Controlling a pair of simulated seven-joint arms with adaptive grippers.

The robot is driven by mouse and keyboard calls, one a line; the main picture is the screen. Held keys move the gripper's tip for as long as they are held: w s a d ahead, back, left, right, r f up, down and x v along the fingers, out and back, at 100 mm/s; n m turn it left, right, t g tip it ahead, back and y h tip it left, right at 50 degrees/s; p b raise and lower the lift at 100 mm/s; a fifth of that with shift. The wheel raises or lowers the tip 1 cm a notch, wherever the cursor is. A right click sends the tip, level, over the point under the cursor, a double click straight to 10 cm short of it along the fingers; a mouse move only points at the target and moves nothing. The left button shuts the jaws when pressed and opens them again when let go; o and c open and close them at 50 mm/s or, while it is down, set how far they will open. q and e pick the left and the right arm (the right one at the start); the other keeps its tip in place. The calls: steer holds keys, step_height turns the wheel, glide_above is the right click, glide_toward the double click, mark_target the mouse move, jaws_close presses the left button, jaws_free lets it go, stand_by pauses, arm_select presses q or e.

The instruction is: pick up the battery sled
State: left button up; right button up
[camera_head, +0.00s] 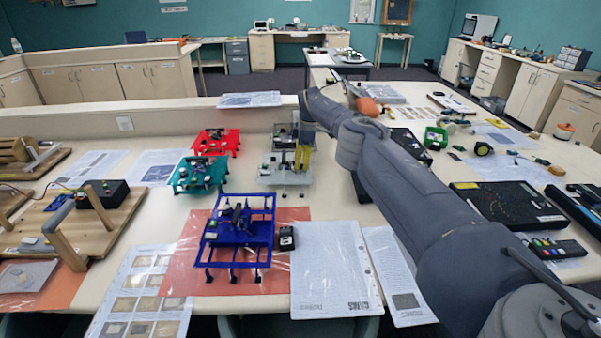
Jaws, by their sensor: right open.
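My right arm reaches in from the lower right. The gripper is open. I cannot say for certain which object is the battery sled. A small black block (287,238) lies at the right side of the blue frame (238,232). The blue frame stands on legs on an orange sheet. My left gripper is not in view.
Wooden rigs (105,222) fill the left side. Printed sheets (335,265) lie in front. A black case (508,205) lies at the right, beyond my arm.

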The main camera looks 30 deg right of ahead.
steer(key=shift+f, duration=0.5)
steer(key=shift+o, duration=0.3)
jaws_close()
